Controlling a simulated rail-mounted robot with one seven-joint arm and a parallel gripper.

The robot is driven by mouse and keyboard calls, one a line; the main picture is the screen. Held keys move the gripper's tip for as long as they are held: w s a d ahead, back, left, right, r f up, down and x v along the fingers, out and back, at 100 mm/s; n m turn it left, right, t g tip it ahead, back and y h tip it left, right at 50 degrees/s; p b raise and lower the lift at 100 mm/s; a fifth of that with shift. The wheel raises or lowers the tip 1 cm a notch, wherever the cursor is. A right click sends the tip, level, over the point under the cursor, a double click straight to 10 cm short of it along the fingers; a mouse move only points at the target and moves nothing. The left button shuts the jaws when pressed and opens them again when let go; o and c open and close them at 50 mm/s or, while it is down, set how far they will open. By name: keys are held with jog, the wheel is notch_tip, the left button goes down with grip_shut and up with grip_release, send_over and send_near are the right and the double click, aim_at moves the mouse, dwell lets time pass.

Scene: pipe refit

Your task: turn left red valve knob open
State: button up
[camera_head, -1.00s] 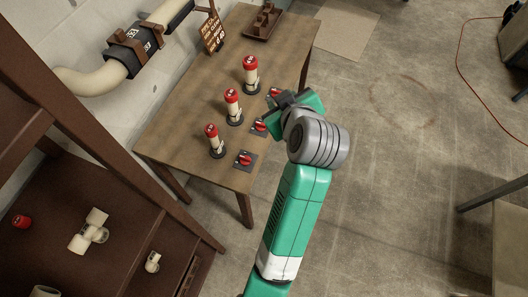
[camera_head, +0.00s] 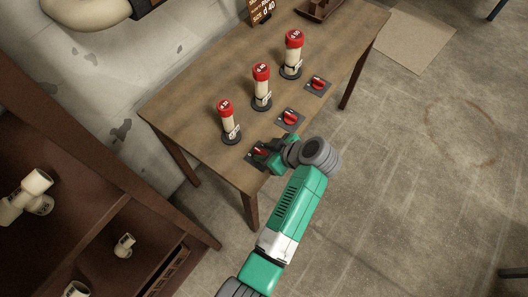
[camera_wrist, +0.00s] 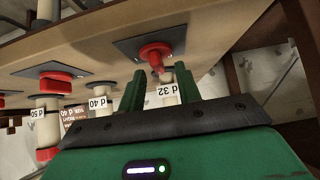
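The left red valve knob (camera_head: 260,151) sits on a dark plate at the table's near-left corner, partly hidden by my gripper (camera_head: 270,156) in the head view. In the wrist view this knob (camera_wrist: 156,54) is just ahead, between and slightly beyond the fingertips of my gripper (camera_wrist: 158,82). The two fingers are apart with nothing clamped between them. The wrist view appears upside down. Whether a finger touches the knob, I cannot tell.
The middle knob (camera_head: 290,118) and far knob (camera_head: 317,84) lie along the same table edge. Red-capped pipes (camera_head: 262,88) stand behind the knobs on the wooden table (camera_head: 190,92). A brown shelf (camera_head: 92,205) with white fittings is at left. The floor at right is open.

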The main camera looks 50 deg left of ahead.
jog(key=shift+a+f, duration=0.45)
jog(key=shift+a, duration=0.05)
jog(key=shift+c, duration=0.4)
grip_shut()
